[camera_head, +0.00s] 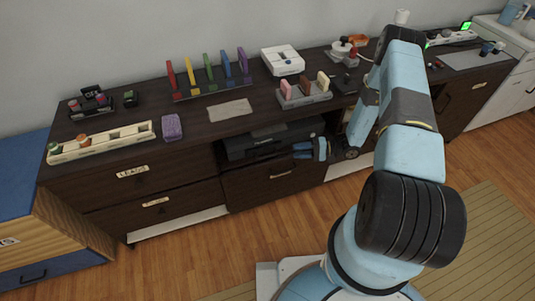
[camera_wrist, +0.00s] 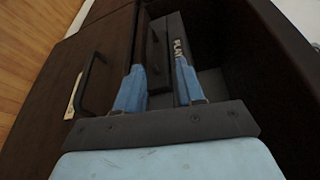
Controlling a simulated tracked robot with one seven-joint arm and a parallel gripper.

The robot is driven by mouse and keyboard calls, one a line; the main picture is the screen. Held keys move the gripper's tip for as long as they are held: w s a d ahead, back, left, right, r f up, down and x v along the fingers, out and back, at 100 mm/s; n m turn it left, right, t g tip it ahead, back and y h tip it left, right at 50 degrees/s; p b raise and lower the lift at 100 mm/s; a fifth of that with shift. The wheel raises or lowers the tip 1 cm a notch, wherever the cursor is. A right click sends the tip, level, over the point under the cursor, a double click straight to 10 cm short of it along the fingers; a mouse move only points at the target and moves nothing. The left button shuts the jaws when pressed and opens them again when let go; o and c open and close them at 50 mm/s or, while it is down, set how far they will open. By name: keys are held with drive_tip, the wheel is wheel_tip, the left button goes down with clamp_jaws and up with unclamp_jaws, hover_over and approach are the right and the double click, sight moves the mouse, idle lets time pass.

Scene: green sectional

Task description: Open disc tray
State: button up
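The disc player (camera_head: 262,143) is a black box in the open shelf bay of the dark cabinet. In the wrist view it appears turned on its side, with PLAY lettering on its front (camera_wrist: 181,50). Its tray front (camera_wrist: 158,62) has a dark handle bar (camera_wrist: 153,48) and looks closed; a slight gap cannot be told. My gripper (camera_head: 300,150) is at the right end of the player. In the wrist view my gripper (camera_wrist: 160,72) is open, its two light-blue fingers apart on either side of the tray front's near end. Contact cannot be told.
A drawer with a handle (camera_wrist: 92,82) lies just below the shelf bay. The countertop (camera_head: 215,127) above holds a row of coloured upright items (camera_head: 210,77), a white box (camera_head: 282,60) and a holder (camera_head: 303,97). The bay's dark inside lies right of the player in the wrist view.

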sight(267, 156)
drive_tip(key=shift+m+t, duration=0.3)
drive_tip(key=a+f, duration=0.1)
drive_tip(key=a, duration=0.3)
drive_tip(key=a+f, duration=0.1)
drive_tip(key=a, duration=0.4)
drive_tip(key=w+a+f, duration=0.1)
drive_tip(key=a+f, duration=0.1)
drive_tip(key=a, duration=0.3)
clamp_jaws()
drive_tip(key=shift+d, duration=0.1)
